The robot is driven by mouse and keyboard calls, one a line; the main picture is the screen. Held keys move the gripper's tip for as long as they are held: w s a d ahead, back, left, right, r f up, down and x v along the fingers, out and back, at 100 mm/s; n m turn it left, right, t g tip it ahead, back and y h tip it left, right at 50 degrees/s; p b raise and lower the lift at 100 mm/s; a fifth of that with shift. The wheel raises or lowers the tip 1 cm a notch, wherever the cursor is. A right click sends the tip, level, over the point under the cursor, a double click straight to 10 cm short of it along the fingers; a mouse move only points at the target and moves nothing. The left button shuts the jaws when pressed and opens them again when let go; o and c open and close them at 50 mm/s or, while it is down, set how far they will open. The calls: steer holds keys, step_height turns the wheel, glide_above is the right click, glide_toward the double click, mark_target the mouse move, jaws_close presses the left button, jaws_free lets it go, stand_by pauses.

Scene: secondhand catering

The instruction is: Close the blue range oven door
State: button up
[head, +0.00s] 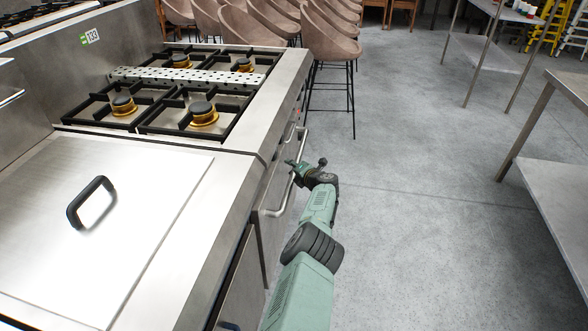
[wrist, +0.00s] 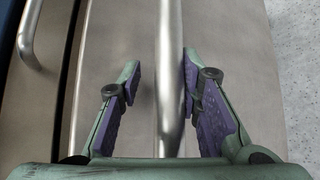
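In the head view, a steel front panel (head: 274,232) with a long bar handle (head: 281,210) is on the range front below the burners; I take it as the oven door. How far it stands open I cannot tell. My gripper (head: 292,164) is beside this handle. In the wrist view, the handle (wrist: 170,45) runs between the two fingers of my open gripper (wrist: 160,75), in front of the steel panel (wrist: 235,50). The right finger is very near or touching the bar; a gap shows on the left. The door's lower part is hidden.
The range top (head: 190,95) has several burners, with a lidded steel unit (head: 80,235) nearer. A second handle (wrist: 28,40) shows left in the wrist view. Stools (head: 330,45) stand beyond the range. Steel tables (head: 565,85) are at right. The floor (head: 420,210) between is clear.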

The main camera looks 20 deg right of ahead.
steer(key=shift+o, duration=0.7)
steer(key=shift+f, duration=0.15)
steer(key=shift+a+r, duration=0.1)
steer(key=shift+r, duration=0.1)
steer(key=shift+r, duration=0.15)
steer(key=shift+s+r, duration=0.1)
steer(key=shift+s, duration=0.7)
steer(key=shift+d+v, duration=0.2)
steer(key=shift+v, duration=2.7)
